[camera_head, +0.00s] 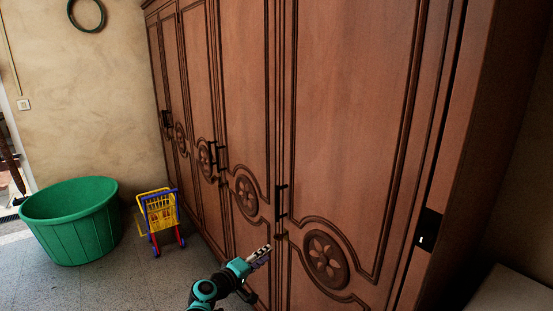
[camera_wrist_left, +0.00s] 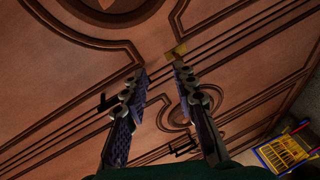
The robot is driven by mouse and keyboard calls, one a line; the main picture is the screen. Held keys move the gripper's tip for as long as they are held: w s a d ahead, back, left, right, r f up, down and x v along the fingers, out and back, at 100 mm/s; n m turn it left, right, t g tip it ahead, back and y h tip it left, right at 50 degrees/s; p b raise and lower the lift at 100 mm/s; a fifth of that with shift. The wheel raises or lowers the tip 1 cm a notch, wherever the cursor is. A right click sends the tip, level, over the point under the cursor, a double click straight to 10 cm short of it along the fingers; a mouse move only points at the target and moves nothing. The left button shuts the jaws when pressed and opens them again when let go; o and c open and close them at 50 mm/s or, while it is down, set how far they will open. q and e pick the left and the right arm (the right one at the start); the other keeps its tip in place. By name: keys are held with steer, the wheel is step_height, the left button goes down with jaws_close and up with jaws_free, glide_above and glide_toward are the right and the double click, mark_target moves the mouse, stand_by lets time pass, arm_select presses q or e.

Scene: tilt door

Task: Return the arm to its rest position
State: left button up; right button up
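My left gripper (camera_head: 261,256) is low in front of the tall brown wooden wardrobe (camera_head: 340,110), close to its doors and below a dark door handle (camera_head: 281,203). In the left wrist view the two fingers of this gripper (camera_wrist_left: 158,74) stand apart with nothing between them. The carved door panels (camera_wrist_left: 80,75) fill the background there. Whether a fingertip touches the wood cannot be told. My right gripper is not in view.
A green tub (camera_head: 75,222) and a yellow, red and blue toy cart (camera_head: 161,212) stand on the grey floor at the left. The cart also shows in the left wrist view (camera_wrist_left: 285,152). A dark metal plate (camera_head: 428,229) sits at the wardrobe's right edge.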

arm_select(q)
steer(key=s+a+r+m+g+y, duration=0.1)
steer(key=s+a+m+g+y, duration=0.15)
steer(key=s, duration=0.65)
steer(key=s+a+r+m+g+y, duration=0.1)
steer(key=s+r+m, duration=0.15)
steer(key=s, duration=0.65)
steer(key=s+a+f+m+g+y, duration=0.1)
steer(key=s+a+f+y, duration=0.1)
steer(key=s+a, duration=0.3)
steer(key=s+a+f+m+g+y, duration=0.1)
steer(key=s+a+f+m+y, duration=0.1)
steer(key=s, duration=1)
step_height(320, 180, down, 2)
steer(key=a+y, duration=0.1)
steer(key=a, duration=0.1)
steer(key=shift+s+a, duration=0.35)
steer(key=shift+y, duration=0.25)
